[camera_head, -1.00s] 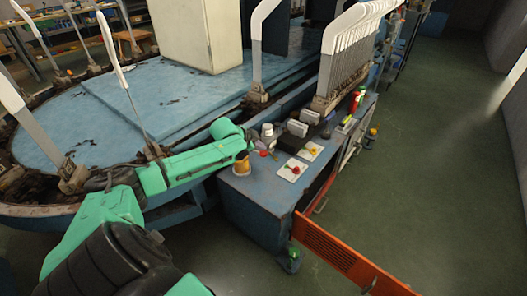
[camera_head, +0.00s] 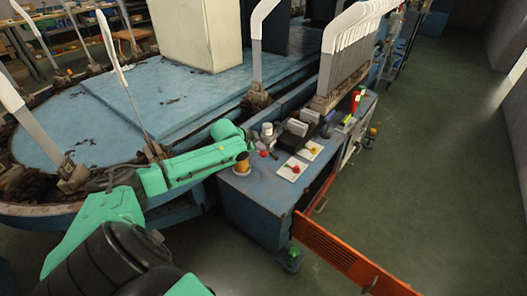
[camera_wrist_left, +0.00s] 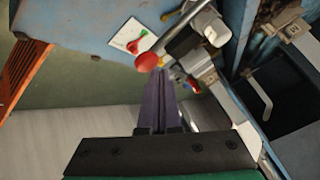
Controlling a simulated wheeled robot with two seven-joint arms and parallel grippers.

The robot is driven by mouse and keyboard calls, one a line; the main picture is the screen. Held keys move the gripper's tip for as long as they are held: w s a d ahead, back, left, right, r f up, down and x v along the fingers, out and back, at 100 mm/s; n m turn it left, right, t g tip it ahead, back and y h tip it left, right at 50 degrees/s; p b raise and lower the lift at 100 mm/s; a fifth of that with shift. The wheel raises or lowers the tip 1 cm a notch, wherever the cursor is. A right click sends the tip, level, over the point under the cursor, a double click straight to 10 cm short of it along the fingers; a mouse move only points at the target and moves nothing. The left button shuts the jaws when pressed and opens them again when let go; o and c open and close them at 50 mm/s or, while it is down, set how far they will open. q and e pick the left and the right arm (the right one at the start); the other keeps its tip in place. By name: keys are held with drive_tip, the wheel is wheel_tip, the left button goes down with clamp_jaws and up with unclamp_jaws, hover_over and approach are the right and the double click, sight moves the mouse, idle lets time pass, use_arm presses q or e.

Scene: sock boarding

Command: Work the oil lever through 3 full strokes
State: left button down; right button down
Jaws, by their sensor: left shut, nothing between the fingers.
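A lever with a red ball knob (camera_wrist_left: 147,61) and a grey rod (camera_wrist_left: 180,28) shows in the left wrist view, and I take it as the oil lever. The red knob (camera_head: 263,153) also shows small in the head view, at the cabinet's left end near the end of my green left arm. My left gripper (camera_wrist_left: 160,75) is shut and empty, its dark purple fingers together. Its tips appear just below and beside the knob; I cannot tell whether they touch it. In the head view the fingers are too small to make out. My right gripper is not in view.
The blue cabinet (camera_head: 248,205) holds a yellow-brown cup (camera_head: 242,163), a white bottle (camera_head: 267,131) and white cards with coloured knobs (camera_head: 291,169). An orange drawer or door (camera_head: 335,252) sticks out at the front. Upright sock boards (camera_head: 345,60) stand behind. Green floor at right is clear.

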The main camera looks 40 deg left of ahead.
sight(261, 155)
use_arm(q)
drive_tip(key=shift+d+f+b, duration=0.15)
drive_tip(key=shift+f+b, duration=0.25)
drive_tip(key=shift+f, duration=0.6)
drive_tip(key=shift+d+f+b, duration=0.1)
drive_tip(key=shift+f+b, duration=0.25)
drive_tip(key=shift+f, duration=0.6)
idle(1.2)
drive_tip(key=shift+r, duration=0.1)
idle(0.4)
drive_tip(key=shift+a+r+p, duration=0.2)
drive_tip(key=shift+r+p, duration=1.15)
drive_tip(key=shift+p, duration=0.1)
drive_tip(key=shift+a+r+p, duration=0.2)
drive_tip(key=shift+r+p, duration=1.1)
drive_tip(key=shift+p, duration=0.15)
drive_tip(key=r+p, duration=0.5)
drive_tip(key=shift+a, duration=0.3)
